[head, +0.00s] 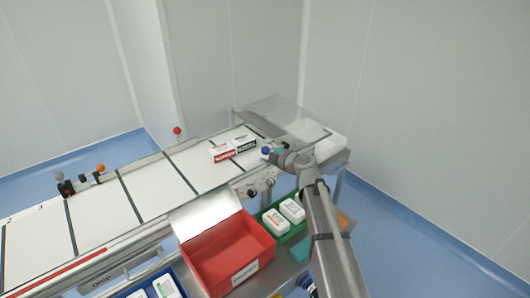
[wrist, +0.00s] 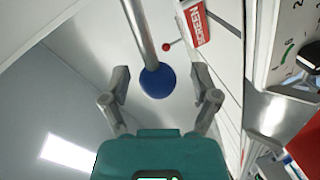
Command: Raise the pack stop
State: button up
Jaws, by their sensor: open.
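A blue ball knob (wrist: 157,80) sits on the end of a grey metal rod (wrist: 139,30) in the wrist view. The knob also shows small in the head view (head: 266,150), at the right part of the conveyor. My gripper (wrist: 160,84) is open, with one finger on each side of the knob in the picture. I cannot tell whether either finger touches it. In the head view my gripper (head: 279,156) is close beside the knob, partly hiding what lies behind. The rod's far end and the stop itself are not clearly visible.
White cartons with red and black print (head: 233,147) lie on the white conveyor (head: 150,200). A clear cover (head: 285,115) stands behind the knob. A control panel (head: 260,185), an open red box (head: 228,258) and a green tray (head: 287,234) with white packs are in front. A red ball (head: 177,130) stands behind.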

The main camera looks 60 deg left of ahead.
dwell(0.4)
jog(key=shift+d, duration=0.1)
jog(key=shift+w+d, duration=0.2)
jog(key=shift+w, duration=0.05)
jog(key=w+d+f+m+t+h+p, duration=0.1)
jog(key=w+d+f+m+h, duration=0.15)
jog(key=w+d+m, duration=0.75)
jog(key=w+d+f+t+h+p, duration=0.25)
jog(key=w+d, duration=0.25)
jog(key=d, duration=1.4)
jog(key=w+d+f+m+t+h+p, duration=0.1)
jog(key=w+d+m+h, duration=0.35)
jog(key=d, duration=0.95)
jog(key=s+d+m+g+h+p, duration=0.1)
jog(key=d+m, duration=0.8)
jog(key=d, duration=1.2)
jog(key=s+d+f+m+h+p, duration=0.1)
jog(key=d+m+h, duration=0.4)
jog(key=d, duration=1.6)
jog(key=s+m+p, duration=0.1)
jog(key=s+m, duration=0.1)
jog(key=m, duration=0.3)
jog(key=shift+s+d+g, duration=0.15)
jog(key=shift+d+g, duration=0.15)
jog(key=shift+g, duration=0.05)
